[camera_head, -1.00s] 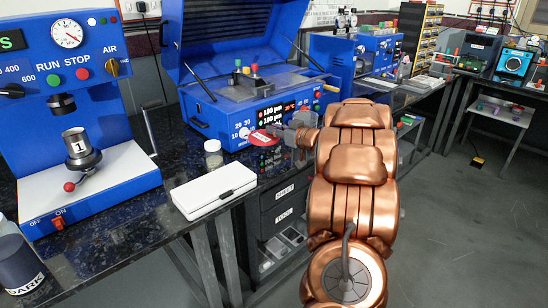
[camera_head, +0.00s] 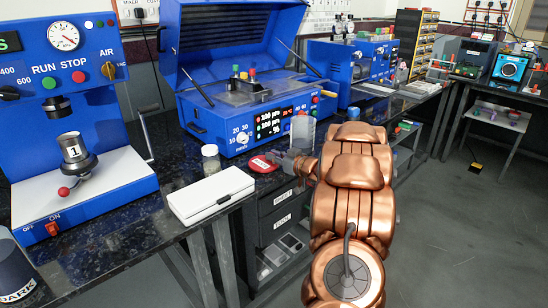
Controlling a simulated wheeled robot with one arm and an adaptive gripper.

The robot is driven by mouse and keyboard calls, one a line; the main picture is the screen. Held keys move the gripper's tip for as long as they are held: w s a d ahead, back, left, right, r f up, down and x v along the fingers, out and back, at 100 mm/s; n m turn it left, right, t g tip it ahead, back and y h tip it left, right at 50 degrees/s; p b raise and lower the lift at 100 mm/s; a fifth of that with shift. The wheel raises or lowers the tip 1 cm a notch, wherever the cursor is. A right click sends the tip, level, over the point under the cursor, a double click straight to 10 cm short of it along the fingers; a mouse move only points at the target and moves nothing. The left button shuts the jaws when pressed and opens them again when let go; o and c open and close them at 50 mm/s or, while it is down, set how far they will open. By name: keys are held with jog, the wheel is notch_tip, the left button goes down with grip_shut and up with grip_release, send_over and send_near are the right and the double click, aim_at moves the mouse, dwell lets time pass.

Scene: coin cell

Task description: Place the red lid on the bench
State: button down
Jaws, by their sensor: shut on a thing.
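The red lid (camera_head: 262,164) shows just left of my gripper (camera_head: 279,163), a flat red disc with a pale mark on it. My gripper is shut on the lid at its right side; the fingertips are small and partly hidden by the wrist and arm. The lid appears over the dark speckled bench (camera_head: 176,180), close to its front edge and in front of the blue machine. I cannot tell whether the lid touches the bench top.
A glass jar (camera_head: 210,158) and a white case (camera_head: 212,194) stand left of the lid. The open-lidded blue machine (camera_head: 222,128) is behind it. A clear vessel (camera_head: 302,132) stands behind my gripper. Drawers (camera_head: 277,205) are below the bench edge.

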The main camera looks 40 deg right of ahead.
jog(key=shift+f, duration=0.15)
jog(key=c, duration=1.1)
grip_release()
jog(key=shift+c, duration=0.2)
jog(key=shift+s+r, duration=0.2)
jog(key=shift+r, duration=0.05)
jog(key=s+r, duration=0.1)
jog(key=s, duration=1)
jog(key=shift+s+a+r+p, duration=0.15)
jog(key=shift+s+r+p, duration=0.15)
jog(key=shift+p, duration=0.1)
jog(key=shift+w, duration=0.1)
